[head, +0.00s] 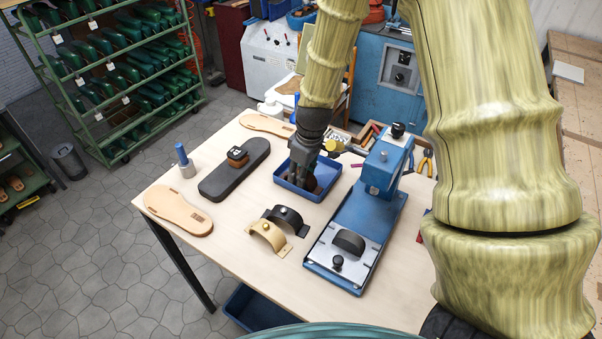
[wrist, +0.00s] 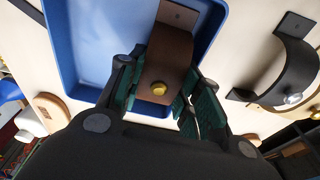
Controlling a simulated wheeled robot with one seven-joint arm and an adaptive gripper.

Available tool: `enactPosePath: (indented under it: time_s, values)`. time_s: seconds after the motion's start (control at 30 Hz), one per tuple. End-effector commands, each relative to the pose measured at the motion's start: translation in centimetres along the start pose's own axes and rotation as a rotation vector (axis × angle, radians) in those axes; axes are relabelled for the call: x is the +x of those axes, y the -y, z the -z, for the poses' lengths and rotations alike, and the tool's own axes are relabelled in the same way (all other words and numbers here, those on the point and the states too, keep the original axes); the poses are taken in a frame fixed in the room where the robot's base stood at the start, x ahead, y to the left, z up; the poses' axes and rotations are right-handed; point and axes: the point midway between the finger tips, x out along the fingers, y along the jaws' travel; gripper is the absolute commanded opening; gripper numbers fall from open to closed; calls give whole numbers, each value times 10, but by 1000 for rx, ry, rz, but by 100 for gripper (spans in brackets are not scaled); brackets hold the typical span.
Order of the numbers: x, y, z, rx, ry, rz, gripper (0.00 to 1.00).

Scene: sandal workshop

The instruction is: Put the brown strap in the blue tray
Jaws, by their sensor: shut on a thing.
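The brown strap (wrist: 169,50) is a curved band with a gold knob, and my gripper (wrist: 158,92) is shut on it by the knob end. In the head view my gripper (head: 303,178) points down inside the outline of the blue tray (head: 322,192). The brown strap (head: 313,185) shows as a small dark brown patch by the fingers, mostly hidden. In the wrist view the strap lies over the blue tray (wrist: 85,45). I cannot tell whether it touches the tray floor.
A black strap (head: 286,214) and a tan strap (head: 266,233) stand in front of the tray. A blue press (head: 358,235) stands close on the right. A dark sole block (head: 235,172) and a tan sole (head: 178,210) lie left on the table (head: 215,265). The table's front left is clear.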

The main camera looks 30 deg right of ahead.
Motion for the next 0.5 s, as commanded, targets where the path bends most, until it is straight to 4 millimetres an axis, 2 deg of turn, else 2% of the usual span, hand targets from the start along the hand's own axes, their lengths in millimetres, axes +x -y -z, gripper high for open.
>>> enactPosePath:
  time_s: [0.2, 0.23, 0.33, 0.5]
  values:
    - [2, 0, 0, -1, 0, 0, 17]
    - [2, 0, 0, -1, 0, 0, 40]
    - [2, 0, 0, -1, 0, 0, 58]
    - [2, 0, 0, 0, 0, 0, 59]
